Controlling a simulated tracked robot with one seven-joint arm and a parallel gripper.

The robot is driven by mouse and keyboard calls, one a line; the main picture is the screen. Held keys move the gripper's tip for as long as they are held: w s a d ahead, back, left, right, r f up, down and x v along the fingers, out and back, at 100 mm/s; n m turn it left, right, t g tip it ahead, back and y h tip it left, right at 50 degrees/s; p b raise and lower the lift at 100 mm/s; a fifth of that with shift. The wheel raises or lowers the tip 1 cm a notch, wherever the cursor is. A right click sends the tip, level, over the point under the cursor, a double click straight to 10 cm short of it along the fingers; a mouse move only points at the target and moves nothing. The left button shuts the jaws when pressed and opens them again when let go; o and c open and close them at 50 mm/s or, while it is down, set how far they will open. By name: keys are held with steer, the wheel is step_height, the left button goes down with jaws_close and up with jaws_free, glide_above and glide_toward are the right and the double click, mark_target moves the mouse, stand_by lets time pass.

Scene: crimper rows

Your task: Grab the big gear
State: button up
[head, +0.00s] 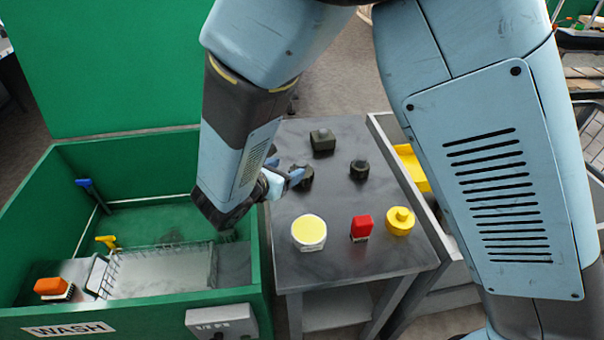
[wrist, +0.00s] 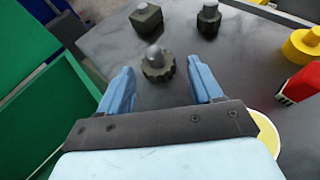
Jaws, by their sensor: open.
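A dark toothed gear (wrist: 158,70) with a grey knob lies on the grey metal table (wrist: 130,40). It also shows in the head view (head: 305,178), partly hidden by a blue finger. My gripper (wrist: 161,64) is open and empty, its two blue fingers pointing toward the gear. In the wrist view the gear appears between and just ahead of the fingertips. I cannot tell the exact height gap. In the head view my gripper (head: 286,168) is at the table's left side.
A dark square block (head: 322,140) and a smaller dark round part (head: 359,169) sit behind and right. A yellow-topped jar (head: 309,232), red block (head: 361,228) and yellow knobbed cylinder (head: 400,221) stand in front. A green wash bin (head: 140,315) adjoins at left.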

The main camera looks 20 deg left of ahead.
mark_target(299, 165)
steer(key=shift+n+y, duration=0.3)
steer(key=shift+n, duration=0.2)
steer(key=x, duration=0.5)
steer(key=a+f+x, duration=0.1)
steer(key=x, duration=0.1)
steer(key=shift+w+a+f, duration=0.1)
steer(key=shift+w+f, duration=0.05)
steer(key=shift+f, duration=0.15)
steer(key=shift+f+x, duration=0.25)
steer(key=shift+x, duration=2.35)
jaws_close()
